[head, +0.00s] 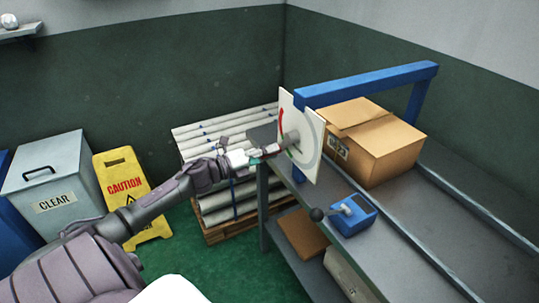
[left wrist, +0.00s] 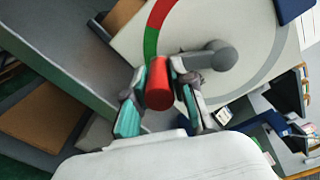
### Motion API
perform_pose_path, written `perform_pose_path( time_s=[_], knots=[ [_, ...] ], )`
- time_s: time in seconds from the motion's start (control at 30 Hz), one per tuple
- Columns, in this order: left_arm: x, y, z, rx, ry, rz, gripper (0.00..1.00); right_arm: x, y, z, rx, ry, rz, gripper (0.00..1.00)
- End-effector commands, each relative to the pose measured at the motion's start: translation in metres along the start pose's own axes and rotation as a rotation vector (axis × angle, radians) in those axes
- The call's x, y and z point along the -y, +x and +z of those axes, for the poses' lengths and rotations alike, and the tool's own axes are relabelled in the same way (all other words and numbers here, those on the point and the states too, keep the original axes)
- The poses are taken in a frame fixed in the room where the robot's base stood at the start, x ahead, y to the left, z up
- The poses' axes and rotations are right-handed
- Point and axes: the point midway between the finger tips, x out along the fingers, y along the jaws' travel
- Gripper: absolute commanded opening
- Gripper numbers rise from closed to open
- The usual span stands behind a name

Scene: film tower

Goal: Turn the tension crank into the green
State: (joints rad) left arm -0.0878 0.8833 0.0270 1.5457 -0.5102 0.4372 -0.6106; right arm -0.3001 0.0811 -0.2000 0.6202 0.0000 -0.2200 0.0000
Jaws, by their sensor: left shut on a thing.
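The tension crank is mounted on a white dial plate (head: 312,122) at the near end of the blue frame. In the left wrist view, its grey arm (left wrist: 205,60) runs left from a round hub to a red handle (left wrist: 158,88). The dial plate (left wrist: 195,25) there carries an arc that is red (left wrist: 158,14) above and green (left wrist: 150,44) below; the handle and fingers hide the arc's lower end. My left gripper (head: 268,152) reaches the crank from the left; in the wrist view its fingers (left wrist: 160,95) are shut on the red handle. My right gripper is not in view.
The blue frame (head: 370,80) stands over a grey bench with a cardboard box (head: 385,150) and a blue lever box (head: 355,217). Stacked white rolls (head: 215,130) on a pallet, a yellow caution sign (head: 125,180) and a grey bin (head: 50,175) stand left.

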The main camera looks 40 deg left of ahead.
Motion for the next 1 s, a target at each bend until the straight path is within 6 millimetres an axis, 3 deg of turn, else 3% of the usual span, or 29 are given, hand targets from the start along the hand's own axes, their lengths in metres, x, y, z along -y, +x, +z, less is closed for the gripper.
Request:
perform_pose_path(
  time_s=[0.23,0.27,0.4,0.77,1.0],
  knots=[
    [0.002,0.000,0.003,0.007,-0.002,-0.001,0.00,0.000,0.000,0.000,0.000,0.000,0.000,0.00],
    [0.002,0.000,0.003,0.007,-0.002,-0.001,0.26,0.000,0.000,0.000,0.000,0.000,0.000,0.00],
    [0.001,0.000,0.003,0.005,-0.002,-0.001,0.49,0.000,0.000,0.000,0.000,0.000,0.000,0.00],
    [0.000,-0.002,0.001,0.002,-0.004,0.000,0.49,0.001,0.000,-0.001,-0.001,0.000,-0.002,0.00],
    [-0.001,-0.031,0.000,0.001,-0.006,0.003,0.49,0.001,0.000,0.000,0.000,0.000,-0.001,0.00]
  ],
)
